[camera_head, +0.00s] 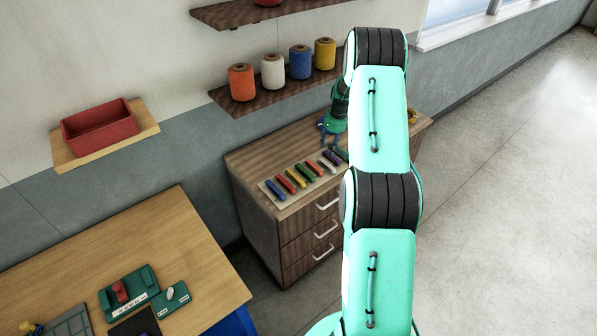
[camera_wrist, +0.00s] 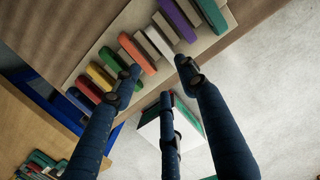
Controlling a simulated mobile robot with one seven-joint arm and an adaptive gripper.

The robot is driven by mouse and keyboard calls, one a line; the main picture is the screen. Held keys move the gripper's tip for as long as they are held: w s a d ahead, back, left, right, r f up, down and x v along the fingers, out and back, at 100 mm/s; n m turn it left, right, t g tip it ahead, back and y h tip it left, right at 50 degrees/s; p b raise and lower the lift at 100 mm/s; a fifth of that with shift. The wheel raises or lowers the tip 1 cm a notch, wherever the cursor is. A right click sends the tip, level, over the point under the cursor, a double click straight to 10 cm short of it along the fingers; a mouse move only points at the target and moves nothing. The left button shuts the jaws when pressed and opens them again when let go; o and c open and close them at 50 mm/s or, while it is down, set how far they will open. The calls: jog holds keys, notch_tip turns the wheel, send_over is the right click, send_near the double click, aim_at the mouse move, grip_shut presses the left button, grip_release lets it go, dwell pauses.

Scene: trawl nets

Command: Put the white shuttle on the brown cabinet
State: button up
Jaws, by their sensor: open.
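The brown cabinet (camera_head: 262,212) has drawers and stands against the wall. A pale board on its top holds a row of coloured bars. A whitish bar (camera_head: 326,165) near the row's right end looks like the white shuttle; in the wrist view a whitish bar (camera_wrist: 160,41) lies between an orange and a purple one. I cannot tell it surely from the pale sides of its neighbours. My gripper (camera_head: 329,130) is over the cabinet top, close to the row's right end. In the wrist view its dark blue fingers (camera_wrist: 161,78) are spread and hold nothing.
A shelf with several twine spools (camera_head: 300,63) hangs above the cabinet. A red bin (camera_head: 100,127) sits on a small wall shelf. The wooden workbench (camera_head: 190,240) at lower left carries a green holder (camera_head: 130,294) and a small white-topped item (camera_head: 170,293). Floor at right is clear.

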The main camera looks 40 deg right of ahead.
jog(key=a+r+n, duration=0.8)
jog(key=a+r, duration=0.7)
jog(key=r, duration=0.4)
jog(key=s+a+r+n+t, duration=0.1)
jog(key=s+a+r+n, duration=0.25)
jog(key=a+r, duration=0.4)
jog(key=s+a+r+n+t, duration=0.1)
jog(key=s+a+r+n, duration=0.2)
jog(key=a+r+n, duration=0.35)
jog(key=s+a+r+n, duration=0.4)
jog(key=s+a, duration=0.3)
jog(key=a, duration=0.2)
jog(key=s+a+r+n, duration=0.3)
jog(key=s+a+r, duration=0.1)
jog(key=s+a, duration=0.4)
jog(key=s+a+n+t, duration=0.1)
jog(key=s+a+n, duration=0.4)
jog(key=s, duration=0.3)
jog(key=s+a+n, duration=0.4)
jog(key=s+n, duration=0.1)
jog(key=s, duration=0.4)
jog(key=shift+a+f+n+t, duration=0.35)
jog(key=shift+f+n+t, duration=0.05)
jog(key=shift+f, duration=0.05)
jog(key=shift+w, duration=0.1)
notch_tip(320, 180, down, 17)
jog(key=b, duration=1.7)
